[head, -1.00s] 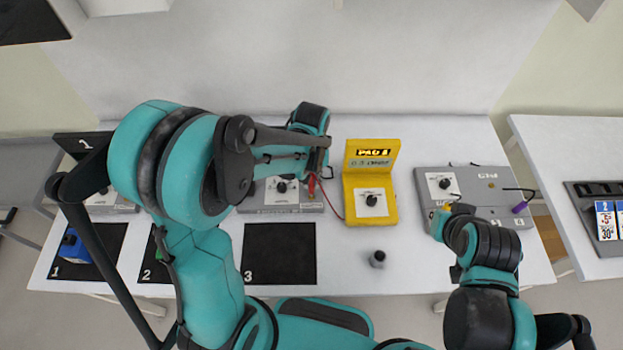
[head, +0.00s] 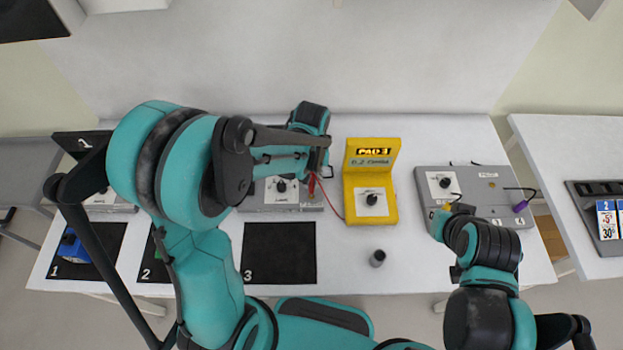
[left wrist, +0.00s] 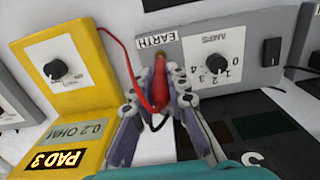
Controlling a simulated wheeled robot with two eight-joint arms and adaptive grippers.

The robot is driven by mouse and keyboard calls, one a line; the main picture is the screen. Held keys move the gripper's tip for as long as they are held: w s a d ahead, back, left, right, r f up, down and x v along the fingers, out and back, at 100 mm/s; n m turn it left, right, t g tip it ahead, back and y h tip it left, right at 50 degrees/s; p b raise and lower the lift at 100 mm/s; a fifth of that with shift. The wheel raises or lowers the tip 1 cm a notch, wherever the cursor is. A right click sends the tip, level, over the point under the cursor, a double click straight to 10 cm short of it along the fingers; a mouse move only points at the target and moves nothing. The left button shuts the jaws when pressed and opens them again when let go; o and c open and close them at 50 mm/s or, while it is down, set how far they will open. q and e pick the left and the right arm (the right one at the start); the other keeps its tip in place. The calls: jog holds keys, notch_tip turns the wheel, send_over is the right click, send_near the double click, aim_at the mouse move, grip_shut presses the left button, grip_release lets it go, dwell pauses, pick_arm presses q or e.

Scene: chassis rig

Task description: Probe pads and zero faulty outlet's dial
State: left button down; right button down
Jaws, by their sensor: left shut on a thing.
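My left gripper (head: 317,172) is shut on a red probe (left wrist: 160,84); the left wrist view shows the probe upright between its fingers. The probe's tip is at the pad beside the EARTH label (left wrist: 160,40) on a grey outlet box (left wrist: 235,60); exact contact is hard to tell. That box has an AMPS dial (left wrist: 215,61). The yellow meter (head: 371,198) has its own dial and reads PAD 3 and 0.2 ohms. A red wire joins the probe to the meter. My right gripper (head: 442,213) is at the left front of the grey console (head: 485,205); its fingers are too small to judge.
Black mats numbered 1, 2 and 3 (head: 280,253) lie along the table front, with a blue object (head: 72,246) on mat 1. A small dark cylinder (head: 377,259) stands in front of the meter. A purple-handled item (head: 520,207) lies at the console's right.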

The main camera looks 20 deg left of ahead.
pick_arm(q)
jog(key=shift+r, duration=0.1)
dwell(0.5)
